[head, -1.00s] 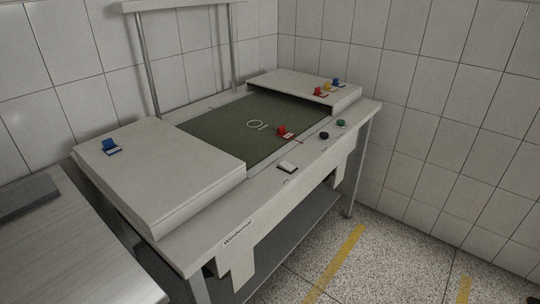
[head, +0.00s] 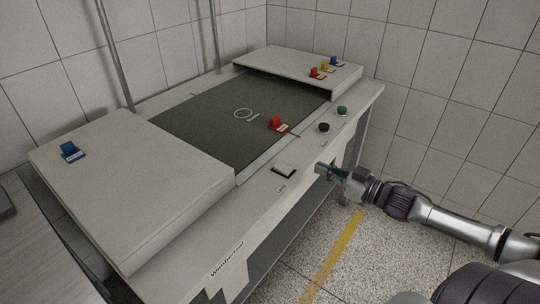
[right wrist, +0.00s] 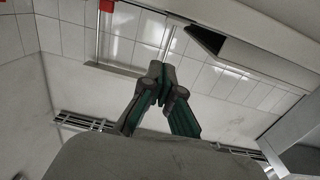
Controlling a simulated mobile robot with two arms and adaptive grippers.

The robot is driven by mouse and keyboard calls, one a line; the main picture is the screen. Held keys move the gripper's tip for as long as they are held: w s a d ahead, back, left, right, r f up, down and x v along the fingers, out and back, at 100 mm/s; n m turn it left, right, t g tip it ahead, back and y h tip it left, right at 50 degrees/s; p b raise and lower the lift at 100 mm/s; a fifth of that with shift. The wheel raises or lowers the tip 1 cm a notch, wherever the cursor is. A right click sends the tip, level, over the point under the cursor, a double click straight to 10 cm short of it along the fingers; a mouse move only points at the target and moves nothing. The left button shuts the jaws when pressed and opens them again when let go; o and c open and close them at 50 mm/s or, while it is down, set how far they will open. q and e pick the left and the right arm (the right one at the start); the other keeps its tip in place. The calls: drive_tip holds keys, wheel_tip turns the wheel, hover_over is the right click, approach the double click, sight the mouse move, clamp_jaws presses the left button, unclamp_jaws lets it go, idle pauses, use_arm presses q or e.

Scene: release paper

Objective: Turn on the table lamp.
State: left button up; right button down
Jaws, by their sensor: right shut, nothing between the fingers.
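A white rocker switch (head: 283,169) with a dark edge sits on the front ledge of the workbench (head: 252,190). A small label, seemingly "Lamp", lies in front of it. My right gripper (head: 319,168) has come in from the right in the head view. It is just right of the switch, near the front edge, and appears apart from it. In the right wrist view my right gripper (right wrist: 160,76) has its fingertips together with nothing between them. My left gripper is not in view. The lamp itself cannot be made out.
A black button (head: 323,127) and a green button (head: 342,110) sit farther along the ledge. A red block (head: 276,123) stands on the green mat (head: 205,118). Raised white platforms flank the mat, with a blue block (head: 69,150) on the left one.

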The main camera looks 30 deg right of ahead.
drive_tip(key=shift+a+r+y, duration=0.3)
drive_tip(key=shift+a+r, duration=0.15)
drive_tip(key=shift+r, duration=0.15)
hover_over(286, 168)
drive_tip(key=shift+s+d+b, duration=0.2)
drive_tip(key=shift+s+b, duration=0.2)
drive_tip(key=shift+b, duration=0.05)
drive_tip(key=f, duration=0.3)
drive_tip(key=shift+w+a+f, duration=0.15)
drive_tip(key=shift+w+f, duration=0.1)
drive_tip(key=shift+w, duration=0.15)
drive_tip(key=shift+f, duration=0.4)
